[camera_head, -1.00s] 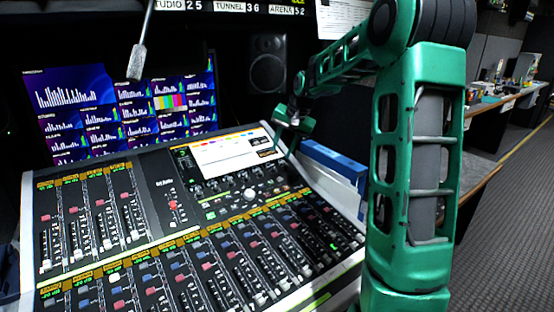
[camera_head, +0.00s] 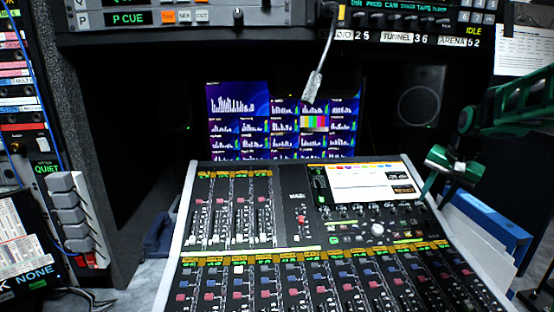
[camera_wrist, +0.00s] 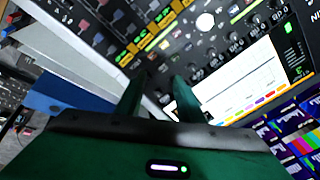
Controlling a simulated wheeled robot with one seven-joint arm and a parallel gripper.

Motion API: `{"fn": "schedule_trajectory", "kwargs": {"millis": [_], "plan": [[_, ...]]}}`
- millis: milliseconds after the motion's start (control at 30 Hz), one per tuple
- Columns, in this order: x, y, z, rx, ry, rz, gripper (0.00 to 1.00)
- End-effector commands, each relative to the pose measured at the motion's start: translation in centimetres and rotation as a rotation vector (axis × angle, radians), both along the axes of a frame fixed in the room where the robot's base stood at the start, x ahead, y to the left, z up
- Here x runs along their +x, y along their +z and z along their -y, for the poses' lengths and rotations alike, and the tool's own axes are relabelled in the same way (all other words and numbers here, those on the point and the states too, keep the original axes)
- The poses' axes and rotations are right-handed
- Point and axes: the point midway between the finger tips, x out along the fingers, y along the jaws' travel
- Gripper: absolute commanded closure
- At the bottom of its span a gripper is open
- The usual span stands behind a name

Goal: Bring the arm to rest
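My green arm reaches in from the right edge of the head view. My gripper (camera_head: 430,184) hangs in the air by the top right corner of the mixing console (camera_head: 290,238). In the wrist view, my gripper (camera_wrist: 157,82) has two green fingers with a gap between them and nothing held. Beyond the fingers are the console's knobs and its bright touch screen (camera_head: 361,184). Whether the fingertips touch the console cannot be told.
Blue and white binders (camera_head: 487,222) stand right of the console, below the arm. A monitor wall (camera_head: 238,122) and a speaker (camera_head: 422,97) are behind. A thin gooseneck microphone (camera_head: 314,82) hangs above. Equipment racks (camera_head: 40,95) close off the left.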

Motion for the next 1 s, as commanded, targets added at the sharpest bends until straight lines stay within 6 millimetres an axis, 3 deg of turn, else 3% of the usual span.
{"fn": "schedule_trajectory", "kwargs": {"millis": [33,400,600,700,800,1000], "plan": [[-2.5,0.1,-0.8,-0.028,0.02,-0.03,0.66],[-22.1,-1.5,-3.8,-0.109,0.145,-0.235,0.66],[-31.3,-3.8,-5.9,-0.073,0.223,-0.308,0.66],[-34.3,-4.9,-6.7,-0.052,0.254,-0.327,0.66],[-36.0,-5.6,-7.3,-0.036,0.274,-0.34,0.66],[-36.9,-5.9,-7.5,-0.027,0.283,-0.346,0.66]]}}
